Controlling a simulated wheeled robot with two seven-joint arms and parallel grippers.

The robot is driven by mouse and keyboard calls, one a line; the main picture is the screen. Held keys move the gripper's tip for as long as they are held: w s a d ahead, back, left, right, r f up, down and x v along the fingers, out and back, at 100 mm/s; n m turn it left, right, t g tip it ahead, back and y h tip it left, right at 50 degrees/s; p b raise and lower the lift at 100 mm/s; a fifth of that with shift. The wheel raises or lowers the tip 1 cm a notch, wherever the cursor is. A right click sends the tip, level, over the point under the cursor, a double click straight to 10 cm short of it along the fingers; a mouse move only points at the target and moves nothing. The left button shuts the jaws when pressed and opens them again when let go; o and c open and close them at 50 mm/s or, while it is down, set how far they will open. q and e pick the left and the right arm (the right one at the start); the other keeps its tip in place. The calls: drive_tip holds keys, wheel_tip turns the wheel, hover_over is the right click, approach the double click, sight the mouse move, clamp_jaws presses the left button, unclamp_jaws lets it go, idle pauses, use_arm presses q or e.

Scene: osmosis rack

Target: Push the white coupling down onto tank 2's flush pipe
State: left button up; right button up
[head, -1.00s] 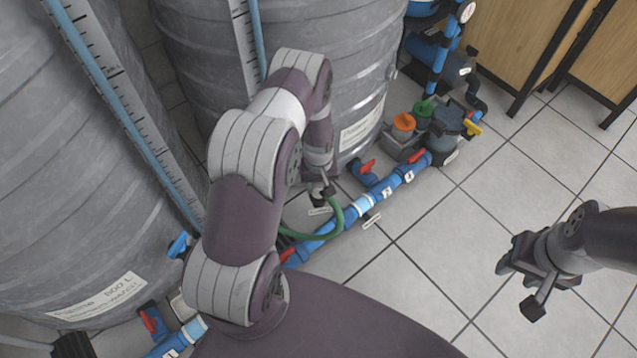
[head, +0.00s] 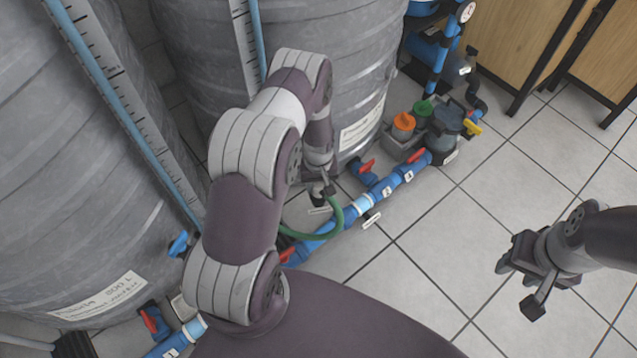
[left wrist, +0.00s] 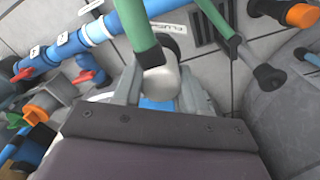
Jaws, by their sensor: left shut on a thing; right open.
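My left gripper (left wrist: 160,92) is shut on the white coupling (left wrist: 158,82), with one finger on each side of it in the left wrist view. A green hose (left wrist: 138,25) runs into the coupling. A patch of blue shows just below the coupling between the fingers; I cannot tell whether it is the flush pipe or whether the coupling touches it. In the head view, my left gripper (head: 320,188) is low beside the far tank (head: 300,110), partly hidden by my arm, and the green hose (head: 334,222) loops from it. My right gripper (head: 528,277) is open and empty over the floor.
A blue pipe line with red valve handles (head: 416,155) runs along the tank bases. The near tank (head: 70,190) stands at left. A pump with orange and green caps (head: 403,121) sits at the back. The tiled floor (head: 430,270) at right is clear.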

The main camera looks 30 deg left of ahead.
idle(0.3)
use_arm(q)
drive_tip(key=shift+f, duration=0.35)
idle(0.4)
drive_tip(key=o, duration=1.1)
wheel_tip(320, 180, up, 13)
drive_tip(key=p, duration=0.5)
drive_tip(key=shift+f+p, duration=0.15)
drive_tip(key=shift+p, duration=0.25)
